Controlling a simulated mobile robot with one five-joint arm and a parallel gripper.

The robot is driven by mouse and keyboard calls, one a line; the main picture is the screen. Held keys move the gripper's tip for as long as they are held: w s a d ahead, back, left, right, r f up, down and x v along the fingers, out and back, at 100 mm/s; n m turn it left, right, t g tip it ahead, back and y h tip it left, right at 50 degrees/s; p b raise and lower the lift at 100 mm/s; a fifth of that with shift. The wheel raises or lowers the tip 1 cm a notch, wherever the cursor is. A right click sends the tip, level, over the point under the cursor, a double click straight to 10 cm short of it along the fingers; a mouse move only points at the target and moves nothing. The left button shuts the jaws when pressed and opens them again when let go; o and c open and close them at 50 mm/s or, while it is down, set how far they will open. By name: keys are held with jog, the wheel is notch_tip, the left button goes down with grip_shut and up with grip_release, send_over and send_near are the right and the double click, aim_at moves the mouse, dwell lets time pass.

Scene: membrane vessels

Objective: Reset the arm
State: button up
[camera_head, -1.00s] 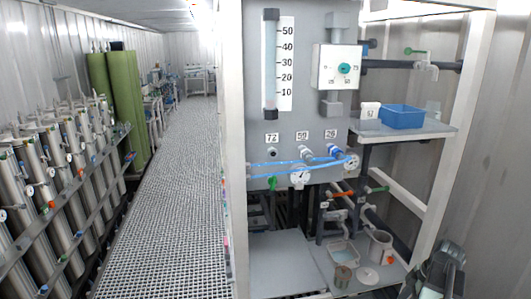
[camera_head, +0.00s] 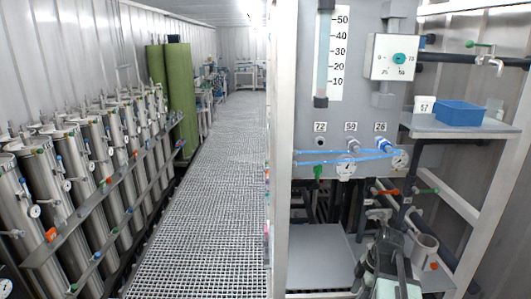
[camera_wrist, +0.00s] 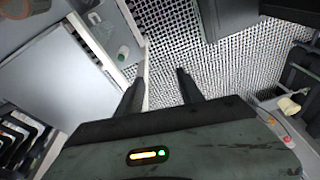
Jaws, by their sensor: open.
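My gripper (camera_wrist: 158,84) shows in the wrist view with its two dark fingers apart and nothing between them. The fingers point over the floor grating, and the left finger lies close to a pale frame rail (camera_wrist: 104,62) in the picture. In the head view, my arm (camera_head: 390,262) is folded at the lower right, in front of the rack's low shelf. It hides part of that shelf. The fingertips cannot be made out there.
The panel rack carries a blue bin (camera_head: 460,113) on a side shelf (camera_head: 440,128), with a grey container (camera_head: 424,246) below. Steel vessels (camera_head: 92,150) line the left wall. The grated walkway (camera_head: 205,190) between is clear.

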jog(key=a+f+m+h+b, duration=0.1)
jog(key=a+f+m+h, duration=0.1)
jog(key=a+m, duration=1.3)
jog(key=s+a, duration=0.1)
jog(key=a, duration=0.2)
jog(key=shift+a+f+h, duration=0.25)
jog(key=shift+a+h, duration=0.05)
jog(key=shift+a, duration=0.05)
